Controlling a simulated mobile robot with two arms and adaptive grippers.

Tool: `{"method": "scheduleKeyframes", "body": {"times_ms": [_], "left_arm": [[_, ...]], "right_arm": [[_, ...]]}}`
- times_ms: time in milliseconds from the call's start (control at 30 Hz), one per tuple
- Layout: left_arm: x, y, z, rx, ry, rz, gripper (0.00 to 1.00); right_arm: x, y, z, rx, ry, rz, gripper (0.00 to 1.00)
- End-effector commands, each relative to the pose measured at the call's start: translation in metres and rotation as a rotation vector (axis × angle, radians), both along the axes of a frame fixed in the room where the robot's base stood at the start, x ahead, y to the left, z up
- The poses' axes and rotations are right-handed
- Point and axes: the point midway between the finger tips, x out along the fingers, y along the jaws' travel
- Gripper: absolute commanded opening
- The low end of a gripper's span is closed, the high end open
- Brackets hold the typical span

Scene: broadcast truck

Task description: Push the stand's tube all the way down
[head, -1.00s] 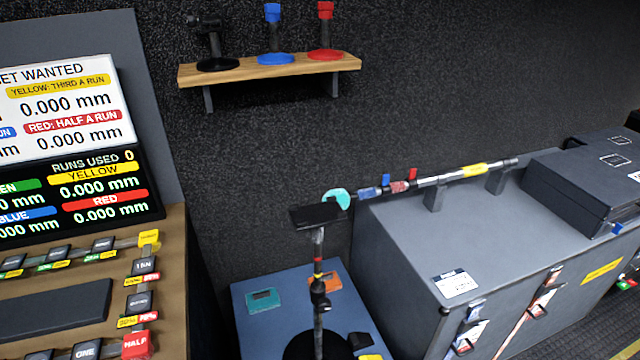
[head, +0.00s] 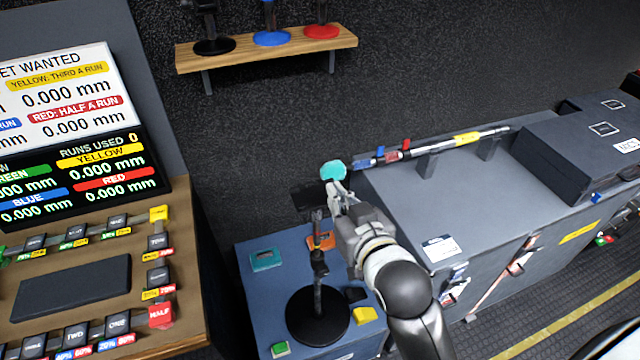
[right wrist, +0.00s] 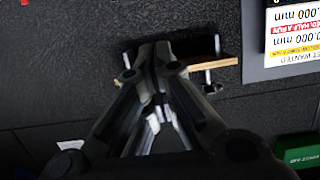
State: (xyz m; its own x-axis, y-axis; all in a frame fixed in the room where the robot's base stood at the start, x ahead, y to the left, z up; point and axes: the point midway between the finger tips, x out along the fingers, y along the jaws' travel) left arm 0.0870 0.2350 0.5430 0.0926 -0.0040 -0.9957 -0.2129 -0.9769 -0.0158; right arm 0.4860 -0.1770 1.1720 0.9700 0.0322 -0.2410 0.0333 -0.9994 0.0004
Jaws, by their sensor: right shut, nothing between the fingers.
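The stand has a round black base (head: 318,316) on the blue-grey box top. Its thin upright tube (head: 317,238) rises through a dark collar (head: 320,262) to a flat black top plate (head: 308,198). The tube stands out above the collar. My right gripper (head: 337,190) is shut and empty, at the right edge of the plate in the head view; I cannot tell whether it touches. It hides part of the plate and tube. In the right wrist view its closed fingers (right wrist: 152,68) point towards the wall; the stand is not clear there. My left gripper is not in view.
Teal (head: 265,260), orange (head: 322,241) and yellow (head: 365,314) blocks lie around the stand. A grey cabinet (head: 440,200) with a rod on top stands at right. The keyed console (head: 190,235) is at left. A wooden shelf (head: 265,52) hangs above.

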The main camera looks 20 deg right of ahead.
Motion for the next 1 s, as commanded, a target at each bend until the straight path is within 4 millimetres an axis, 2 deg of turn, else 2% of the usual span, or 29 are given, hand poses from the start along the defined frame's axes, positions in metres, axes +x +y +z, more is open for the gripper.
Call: {"method": "scheduleKeyframes", "body": {"times_ms": [633,800,1000], "left_arm": [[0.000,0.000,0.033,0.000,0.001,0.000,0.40],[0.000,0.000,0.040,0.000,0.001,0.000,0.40],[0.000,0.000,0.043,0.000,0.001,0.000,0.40]], "right_arm": [[0.093,0.003,-0.021,0.000,0.001,0.001,0.00],[0.091,0.003,-0.047,-0.001,0.006,0.000,0.00],[0.091,0.003,-0.062,0.001,0.002,0.000,0.00]]}}
